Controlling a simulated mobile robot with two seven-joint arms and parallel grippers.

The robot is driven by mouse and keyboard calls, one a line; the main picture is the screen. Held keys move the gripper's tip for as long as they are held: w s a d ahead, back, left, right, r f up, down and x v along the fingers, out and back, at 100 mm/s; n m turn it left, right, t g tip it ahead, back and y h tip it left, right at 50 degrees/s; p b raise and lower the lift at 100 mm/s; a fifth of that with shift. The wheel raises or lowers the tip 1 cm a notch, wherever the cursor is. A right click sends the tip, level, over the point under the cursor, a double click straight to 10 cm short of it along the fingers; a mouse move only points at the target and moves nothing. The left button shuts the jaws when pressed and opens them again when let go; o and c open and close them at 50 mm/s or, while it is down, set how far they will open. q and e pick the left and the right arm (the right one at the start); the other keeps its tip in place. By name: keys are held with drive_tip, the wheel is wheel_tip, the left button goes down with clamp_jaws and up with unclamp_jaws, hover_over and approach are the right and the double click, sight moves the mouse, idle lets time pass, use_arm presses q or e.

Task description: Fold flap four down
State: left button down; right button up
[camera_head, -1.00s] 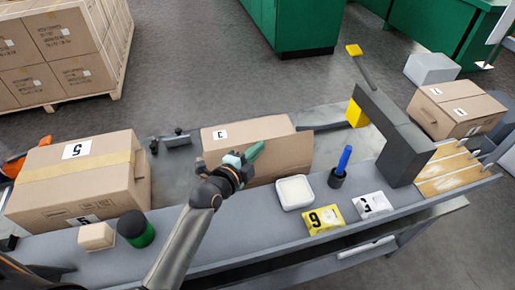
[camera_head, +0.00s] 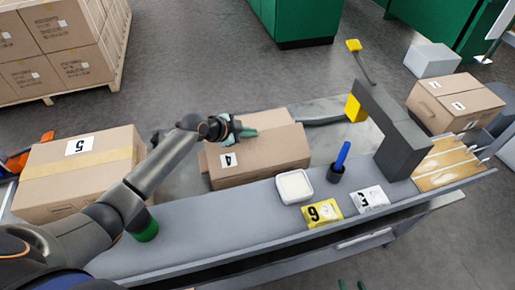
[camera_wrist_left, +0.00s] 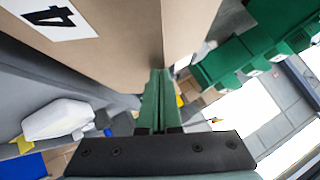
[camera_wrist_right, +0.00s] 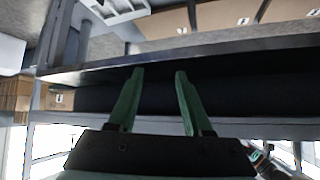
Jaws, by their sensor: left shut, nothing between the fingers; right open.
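The brown carton (camera_head: 285,172) stands mid-bench. My left gripper (camera_head: 245,133) is shut and empty, at the top of the carton close to the flap. In the left wrist view, its fingers (camera_wrist_left: 160,95) are together beside the cardboard, and the "4" label (camera_wrist_left: 60,20) shows at upper left. My right gripper (camera_wrist_right: 155,75) is open and empty, low in front of the bench; its fingertips show at the head view's bottom edge.
A taped carton (camera_head: 80,165) labelled 5 stands left. A grey arch (camera_head: 390,130) rises beyond. My left arm crosses the left bench.

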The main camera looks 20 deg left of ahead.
sight(250, 141)
use_arm(q)
drive_tip(key=f+b, duration=0.1)
drive_tip(key=w+f+n+g+b, duration=0.1)
drive_tip(key=b, duration=0.1)
drive_tip(key=a+f+g+h+b, duration=0.1)
drive_tip(key=shift+w+f+b, duration=0.2)
drive_tip(key=shift+w+b, duration=0.1)
drive_tip(key=shift+b, duration=0.1)
drive_tip(key=shift+w+a+f+n+g+h+b, duration=0.15)
drive_tip(key=shift+f+n+g+h+b, duration=0.2)
drive_tip(key=shift+n+g+h+b, duration=0.45)
drive_tip(key=shift+w+a+f+n+g+h+b, duration=0.15)
drive_tip(key=shift+f+g+b, duration=0.35)
drive_tip(key=shift+b, duration=0.7)
use_arm(e)
drive_tip(key=w+a+f, duration=0.2)
drive_tip(key=a+f, duration=0.2)
drive_tip(key=f, duration=0.2)
drive_tip(key=shift+w+f+n+y, duration=0.2)
drive_tip(key=shift+w+n+y, duration=0.15)
drive_tip(key=shift+n+y, duration=0.05)
use_arm(q)
drive_tip(key=shift+r, duration=0.1)
drive_tip(key=shift+s+d, duration=0.1)
use_arm(e)
drive_tip(key=shift+s+r, duration=0.1)
